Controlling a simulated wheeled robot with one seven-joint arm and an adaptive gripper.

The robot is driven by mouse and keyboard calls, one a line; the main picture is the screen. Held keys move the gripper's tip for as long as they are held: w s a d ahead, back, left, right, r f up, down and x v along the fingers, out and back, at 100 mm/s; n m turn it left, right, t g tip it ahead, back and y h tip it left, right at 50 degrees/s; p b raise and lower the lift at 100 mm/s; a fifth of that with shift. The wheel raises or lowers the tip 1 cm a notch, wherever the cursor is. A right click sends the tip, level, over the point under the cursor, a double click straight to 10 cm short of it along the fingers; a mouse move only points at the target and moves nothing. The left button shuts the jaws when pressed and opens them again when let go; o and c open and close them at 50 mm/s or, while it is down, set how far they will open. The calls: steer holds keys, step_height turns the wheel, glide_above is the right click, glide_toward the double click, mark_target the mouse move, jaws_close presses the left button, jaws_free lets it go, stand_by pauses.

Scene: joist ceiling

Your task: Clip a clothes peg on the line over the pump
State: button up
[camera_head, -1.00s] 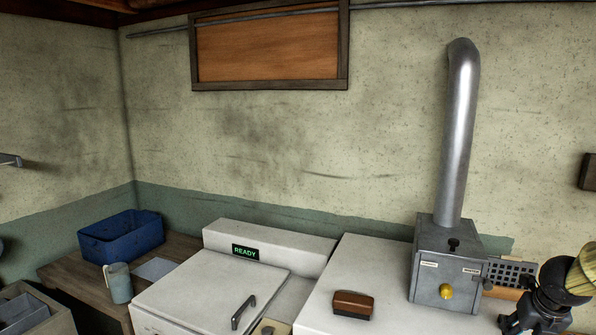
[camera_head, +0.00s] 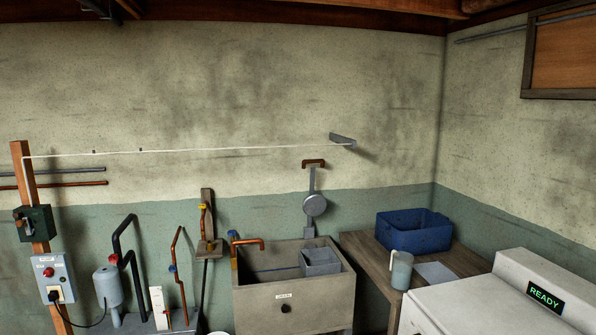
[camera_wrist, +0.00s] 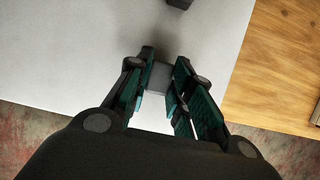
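A thin pale line (camera_head: 230,148) runs from a wooden post at the left to a wall bracket at its right end. Two tiny dark bits (camera_head: 94,152) sit at the line's left part, too small to identify. Below the left part stands a grey cylinder (camera_head: 108,287) with a black pipe beside it, which looks like the pump. In the wrist view, my gripper (camera_wrist: 165,63) is above a white surface with its fingers apart. A small grey block-like patch (camera_wrist: 158,77) shows between the fingertips. I cannot tell whether it is gripped or lies beyond them. No peg is clearly recognisable.
A stone sink (camera_head: 290,305) stands under the line's right part. A blue bin (camera_head: 414,232) and a mug (camera_head: 401,270) stand on a wooden bench at the right. A white appliance (camera_head: 500,300) is nearer. Copper pipes and a switch box (camera_head: 53,277) are at left.

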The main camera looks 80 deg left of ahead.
jaws_close()
steer(key=shift+r, duration=0.15)
steer(key=shift+r+p, duration=1.05)
steer(key=shift+r, duration=0.15)
steer(key=shift+r, duration=0.1)
steer(key=shift+r+p, duration=1.95)
steer(key=shift+r, duration=0.45)
steer(key=shift+f, duration=0.25)
steer(key=shift+f+b, duration=2.15)
steer(key=shift+f, duration=0.4)
